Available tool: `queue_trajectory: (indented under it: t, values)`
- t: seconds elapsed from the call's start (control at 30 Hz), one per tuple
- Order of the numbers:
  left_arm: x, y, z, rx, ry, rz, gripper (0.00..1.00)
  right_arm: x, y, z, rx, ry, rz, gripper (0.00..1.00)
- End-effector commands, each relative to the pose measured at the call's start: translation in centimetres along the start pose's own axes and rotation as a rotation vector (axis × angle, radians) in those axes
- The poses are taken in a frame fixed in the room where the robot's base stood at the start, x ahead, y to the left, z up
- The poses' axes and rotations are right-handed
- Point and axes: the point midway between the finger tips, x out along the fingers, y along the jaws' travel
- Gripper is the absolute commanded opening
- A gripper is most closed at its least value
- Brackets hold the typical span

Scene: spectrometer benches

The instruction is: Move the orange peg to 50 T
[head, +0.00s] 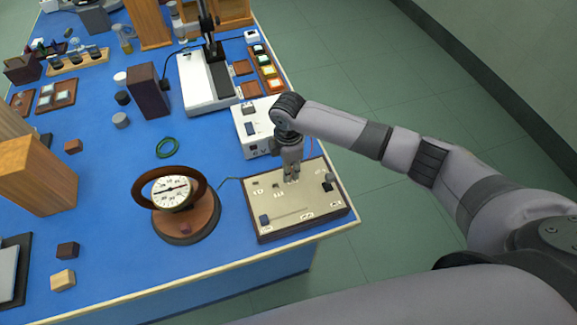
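A cream-topped board (285,226) with a dark wooden edge lies at the near right corner of the blue bench. It carries small sockets and labels too small to read. My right gripper (291,178) points down over the back part of this board, with its fingertips at or just above the surface. The fingers look close together, but whether they are shut on something I cannot tell. I cannot make out an orange peg; the fingers may hide it. My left gripper is not in view.
A round dial gauge (173,191) on a wooden base stands left of the board. A white box (255,136) stands behind it, beside my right wrist. The bench (130,250) has free blue surface at the front left. Its right edge runs close to the board.

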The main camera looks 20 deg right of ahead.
Motion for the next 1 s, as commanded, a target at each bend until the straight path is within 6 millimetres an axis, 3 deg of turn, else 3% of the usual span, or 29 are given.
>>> queue_trajectory:
  t: [0.17,0.57,1.0]
  values:
    - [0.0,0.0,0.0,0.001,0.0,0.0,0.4,0.0,0.0,0.0,0.0,0.0,0.0,0.39]
    - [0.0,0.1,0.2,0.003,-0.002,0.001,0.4,-0.8,0.1,0.0,0.0,0.002,0.002,0.39]
    - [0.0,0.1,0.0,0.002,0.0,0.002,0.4,-9.4,0.1,0.0,0.0,0.001,0.003,0.39]
